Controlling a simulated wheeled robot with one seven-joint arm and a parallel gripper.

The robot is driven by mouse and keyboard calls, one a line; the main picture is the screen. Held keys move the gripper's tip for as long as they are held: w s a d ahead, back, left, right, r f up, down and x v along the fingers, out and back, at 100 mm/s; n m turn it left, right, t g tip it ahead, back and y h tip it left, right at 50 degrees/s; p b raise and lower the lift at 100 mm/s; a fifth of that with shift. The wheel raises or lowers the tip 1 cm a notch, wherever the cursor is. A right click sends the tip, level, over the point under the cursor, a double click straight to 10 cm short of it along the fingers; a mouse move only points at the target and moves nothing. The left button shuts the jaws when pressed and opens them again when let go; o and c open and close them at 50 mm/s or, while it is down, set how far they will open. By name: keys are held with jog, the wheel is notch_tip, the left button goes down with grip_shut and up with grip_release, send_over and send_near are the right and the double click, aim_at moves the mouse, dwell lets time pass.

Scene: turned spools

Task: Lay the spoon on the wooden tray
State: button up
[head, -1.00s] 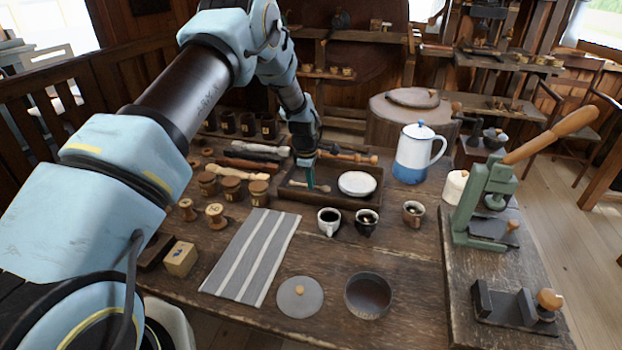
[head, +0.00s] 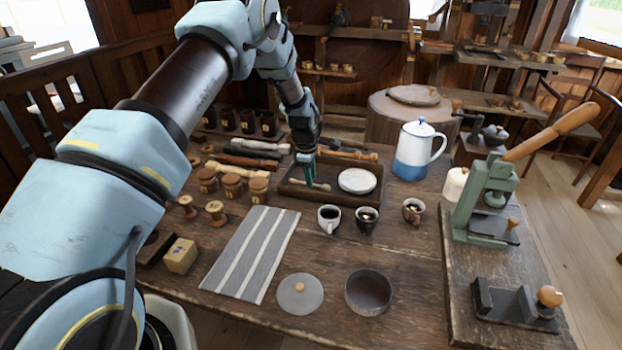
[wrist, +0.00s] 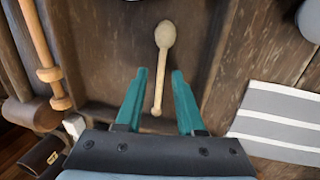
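The light wooden spoon (wrist: 164,42) lies on the floor of the dark wooden tray (head: 340,203), its bowl pointing away from my gripper in the wrist view. In the head view the spoon (head: 321,187) shows left of the white plate, partly hidden by my fingers. My gripper (wrist: 160,73) is open. Its two teal fingers stand apart on either side of the spoon's handle, with a gap on each side. In the head view my gripper (head: 304,182) is over the left part of the tray.
A white plate (head: 357,181) sits in the tray's right part. Small cups (head: 329,219) stand before the tray, lidded wooden jars (head: 231,187) at its left, and a blue-white pot (head: 414,155) at right. A striped cloth (head: 252,252) lies in front. Turned wooden pieces lie behind the tray.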

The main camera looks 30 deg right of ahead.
jog(key=b+v, duration=0.3)
jog(key=v, duration=0.8)
jog(key=shift+r, duration=0.25)
jog(key=s+a+r+m+y, duration=0.1)
jog(key=a+r+m, duration=0.25)
jog(key=a, duration=0.95)
jog(key=s+a+r+m, duration=0.2)
jog(key=a+r, duration=0.2)
jog(key=a, duration=0.9)
jog(key=s+a+m, duration=0.5)
jog(key=s+a, duration=0.9)
jog(key=a, duration=0.1)
jog(key=shift+a+r+y, duration=0.25)
jog(key=shift+a+y, duration=0.05)
jog(key=shift+y, duration=0.1)
